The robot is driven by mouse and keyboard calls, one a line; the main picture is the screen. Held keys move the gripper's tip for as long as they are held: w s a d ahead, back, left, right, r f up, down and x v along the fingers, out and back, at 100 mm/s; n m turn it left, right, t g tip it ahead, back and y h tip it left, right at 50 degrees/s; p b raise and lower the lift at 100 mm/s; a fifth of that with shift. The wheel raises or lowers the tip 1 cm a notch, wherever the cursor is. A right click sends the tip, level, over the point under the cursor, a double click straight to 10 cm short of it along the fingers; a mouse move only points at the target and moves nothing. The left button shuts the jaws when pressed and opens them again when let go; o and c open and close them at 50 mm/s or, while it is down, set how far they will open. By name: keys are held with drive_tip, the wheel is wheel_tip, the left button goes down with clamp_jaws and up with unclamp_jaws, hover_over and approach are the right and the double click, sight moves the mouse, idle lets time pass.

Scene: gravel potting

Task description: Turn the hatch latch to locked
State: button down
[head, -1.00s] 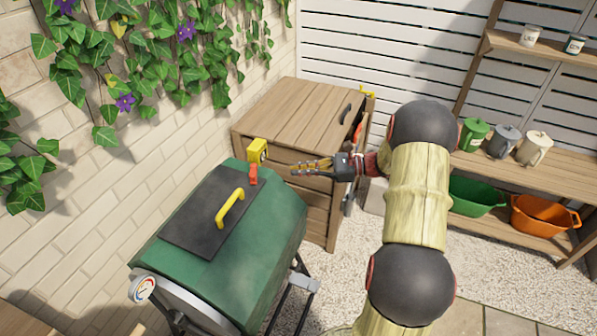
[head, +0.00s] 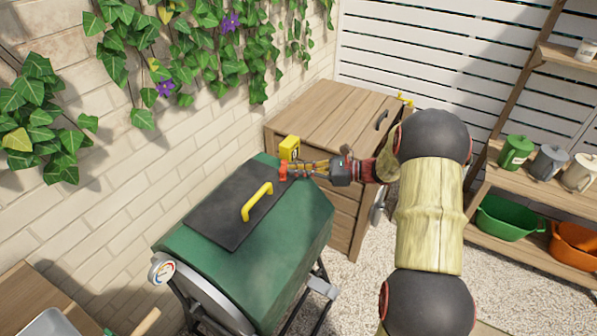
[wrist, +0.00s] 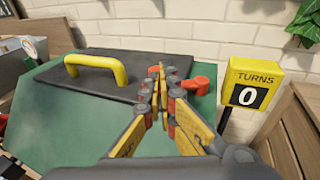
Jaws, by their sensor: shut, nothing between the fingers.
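The hatch (head: 228,215) is a dark flat panel with a yellow handle (head: 257,201), set on top of a green drum (head: 300,215). The red latch (head: 283,173) sits at the hatch's far right corner. In the wrist view the red latch (wrist: 197,85) shows just right of my fingertips, partly hidden behind them. My gripper (head: 296,168) is shut and empty, with its tips close beside the latch. I cannot tell whether they touch it. A yellow counter (wrist: 248,90) beside the latch reads "TURNS 0".
A wooden cabinet (head: 325,108) stands behind the drum. A brick wall with ivy is at the left. A shelf (head: 520,205) with a green bin (head: 508,220) and an orange bin (head: 574,244) is at the right. A round gauge (head: 162,270) is on the drum's near end.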

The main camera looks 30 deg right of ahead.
drive_tip(key=shift+a, duration=0.15)
drive_tip(key=shift+a+m+t+h+p, duration=0.15)
drive_tip(key=shift+m+t+h+p, duration=0.15)
drive_tip(key=shift+p, duration=0.1)
drive_tip(key=shift+a+r+m+t+h+p, duration=0.1)
drive_tip(key=shift+a+m+t+h+p, duration=0.25)
drive_tip(key=shift+m+t+h+p, duration=0.1)
drive_tip(key=shift+w+a+p, duration=0.15)
drive_tip(key=shift+a+p, duration=0.65)
drive_tip(key=shift+p, duration=0.05)
drive_tip(key=shift+w+a+p, duration=0.3)
drive_tip(key=shift+a+p, duration=0.25)
drive_tip(key=shift+a, duration=0.15)
